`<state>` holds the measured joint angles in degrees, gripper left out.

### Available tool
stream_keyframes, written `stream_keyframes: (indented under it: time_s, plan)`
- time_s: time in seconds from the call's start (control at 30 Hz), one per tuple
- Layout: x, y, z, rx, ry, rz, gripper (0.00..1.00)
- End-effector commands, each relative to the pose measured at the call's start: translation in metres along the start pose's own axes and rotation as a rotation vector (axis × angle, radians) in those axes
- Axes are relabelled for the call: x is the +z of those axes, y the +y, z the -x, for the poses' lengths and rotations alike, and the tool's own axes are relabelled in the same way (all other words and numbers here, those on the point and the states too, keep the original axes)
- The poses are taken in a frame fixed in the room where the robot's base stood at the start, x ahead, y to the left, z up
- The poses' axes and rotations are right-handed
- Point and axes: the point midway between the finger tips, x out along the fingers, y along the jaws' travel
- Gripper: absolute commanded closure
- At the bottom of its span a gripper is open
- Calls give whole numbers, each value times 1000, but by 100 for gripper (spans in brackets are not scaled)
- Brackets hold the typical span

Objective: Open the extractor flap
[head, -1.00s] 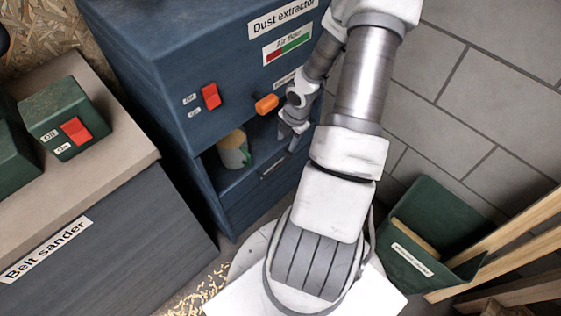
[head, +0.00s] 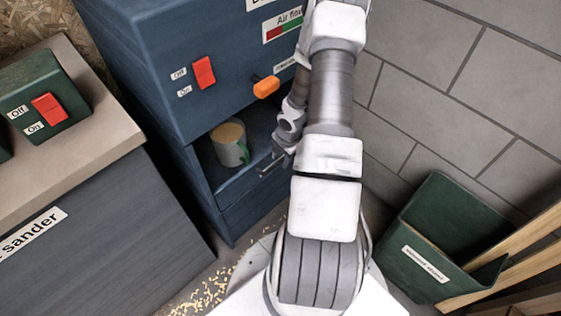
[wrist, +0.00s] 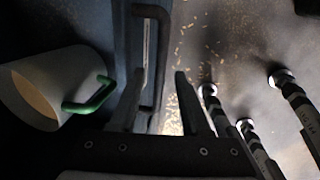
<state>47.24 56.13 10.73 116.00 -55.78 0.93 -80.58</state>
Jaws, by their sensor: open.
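The blue dust extractor (head: 160,75) has an open compartment with a front panel (head: 255,200) below it. A dark bar handle (head: 271,166) is on that panel, which looks shut; I cannot tell whether this panel is the flap. An orange knob (head: 266,87) sticks out above the compartment. My gripper (head: 284,157) is beside the bar handle, partly hidden by my arm. In the wrist view my open gripper (wrist: 160,75) has its two fingers on either side of the bar handle (wrist: 161,60); contact is not clear.
A pale mug (head: 228,143) with a green handle stands in the compartment, close to my gripper's left finger in the wrist view. A red switch (head: 204,72) is on the extractor. A green bin (head: 445,230) and planks stand at right, the belt sander bench (head: 70,215) at left.

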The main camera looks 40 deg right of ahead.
Motion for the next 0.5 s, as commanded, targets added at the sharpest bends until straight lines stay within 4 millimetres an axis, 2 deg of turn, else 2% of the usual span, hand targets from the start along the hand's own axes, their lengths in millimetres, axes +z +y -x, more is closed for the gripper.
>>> stream_keyframes:
  time_s: [0.33, 0.5]
  plan:
    - [0, 0, -3, 1, -1, 0, 55]
    - [0, 0, -3, 0, -1, 0, 85]
